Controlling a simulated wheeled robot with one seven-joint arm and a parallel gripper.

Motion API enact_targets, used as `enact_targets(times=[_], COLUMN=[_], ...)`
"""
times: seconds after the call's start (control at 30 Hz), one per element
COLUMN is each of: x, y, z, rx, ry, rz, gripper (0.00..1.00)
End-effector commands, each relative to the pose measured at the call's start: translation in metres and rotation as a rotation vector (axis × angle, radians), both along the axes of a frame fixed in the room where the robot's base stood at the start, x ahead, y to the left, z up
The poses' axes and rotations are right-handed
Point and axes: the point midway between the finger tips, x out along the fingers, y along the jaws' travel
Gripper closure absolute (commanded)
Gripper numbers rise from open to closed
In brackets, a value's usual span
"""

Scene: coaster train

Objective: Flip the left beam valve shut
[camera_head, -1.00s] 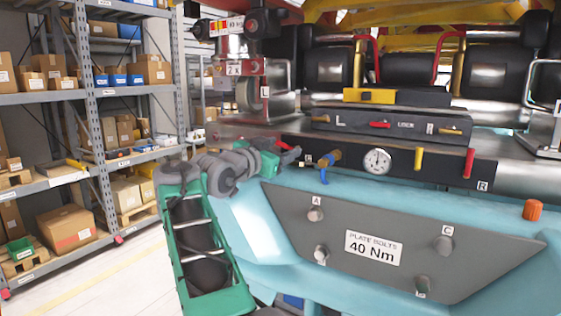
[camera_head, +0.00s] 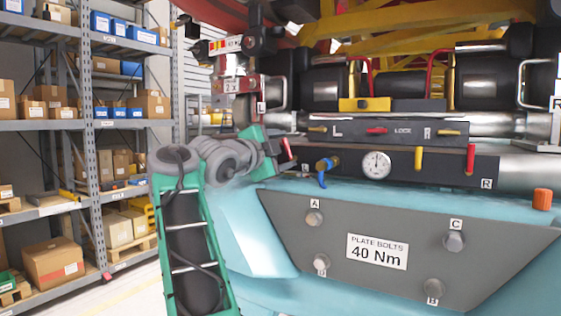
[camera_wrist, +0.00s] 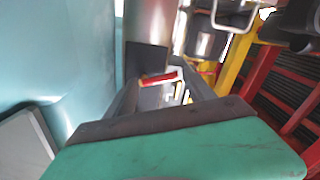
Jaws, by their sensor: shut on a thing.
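A dark beam panel (camera_head: 340,158) runs across the machine above the light-blue body. At its left end a red handle (camera_head: 287,148) sticks up, tilted. My gripper (camera_head: 283,156) reaches the panel's left end from the left, shut on this red handle. In the wrist view the red handle (camera_wrist: 160,78) lies crosswise between the fingers of my gripper (camera_wrist: 165,85). The handle's base and the panel's far left end are hidden by my gripper. A blue lever (camera_head: 323,170) hangs just right of it.
A round gauge (camera_head: 376,165), a yellow handle (camera_head: 418,158) and another red handle (camera_head: 470,158) are further right on the panel. An upper block (camera_head: 390,132) marked L and R sits above. A grey bolt plate (camera_head: 400,240) is below. Shelves (camera_head: 85,125) stand left.

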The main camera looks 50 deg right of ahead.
Motion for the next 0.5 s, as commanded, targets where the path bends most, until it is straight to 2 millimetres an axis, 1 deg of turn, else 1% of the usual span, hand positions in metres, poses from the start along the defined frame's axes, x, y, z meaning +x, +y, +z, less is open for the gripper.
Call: enact_targets(times=[0.03,0.3,0.5], x=[-0.0016,-0.0067,-0.0092], y=[-0.0001,-0.0006,-0.0009], z=[-0.0023,0.0001,0.0013], rx=[0.002,0.021,0.03], ry=[-0.041,-0.244,-0.338], rz=[-0.001,-0.001,-0.001], gripper=[0.78,0.78,0.78])
